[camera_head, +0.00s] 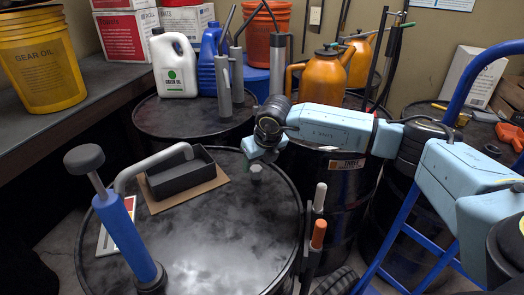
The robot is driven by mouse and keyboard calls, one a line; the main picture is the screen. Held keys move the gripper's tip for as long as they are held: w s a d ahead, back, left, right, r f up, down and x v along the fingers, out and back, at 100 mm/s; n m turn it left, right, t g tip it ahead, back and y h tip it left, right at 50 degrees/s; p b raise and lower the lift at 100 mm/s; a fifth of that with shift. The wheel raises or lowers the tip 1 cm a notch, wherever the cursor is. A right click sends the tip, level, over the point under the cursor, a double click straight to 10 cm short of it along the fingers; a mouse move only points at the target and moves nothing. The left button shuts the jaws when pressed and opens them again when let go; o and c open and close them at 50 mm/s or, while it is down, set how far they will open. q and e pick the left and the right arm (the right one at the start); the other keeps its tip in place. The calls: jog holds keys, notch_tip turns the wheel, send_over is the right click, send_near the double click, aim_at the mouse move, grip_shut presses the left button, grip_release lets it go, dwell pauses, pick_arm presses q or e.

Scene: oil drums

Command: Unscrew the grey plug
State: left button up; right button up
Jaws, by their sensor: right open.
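The small grey plug (256,173) sits on the top of the nearest black drum (235,245), near its back right rim. My right gripper (262,151) comes in from the right on a light blue arm. It is open, with its fingertips just above and behind the plug in the picture. I see no contact with the plug, though the exact gap is hard to judge. My left gripper is not in view.
A blue hand pump (124,238) and a dark tray (180,176) on cardboard stand on the same drum's left side. Upright handles (318,235) stand by its right rim. Jugs, including a white one (174,67), stand on the drum behind. The drum's front middle is clear.

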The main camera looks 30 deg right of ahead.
aim_at(255, 168)
jog(key=x, duration=0.3)
jog(key=shift+w+f, duration=0.15)
jog(key=shift+f, duration=0.1)
jog(key=shift+w+f, duration=0.15)
jog(key=shift+f, duration=0.15)
jog(key=c, duration=1.1)
jog(key=shift+o, duration=0.2)
jog(key=n+y+b, duration=0.2)
jog(key=n, duration=0.3)
jog(key=shift+a, duration=0.1)
jog(key=shift+n+g, duration=0.3)
jog(key=shift+n, duration=0.4)
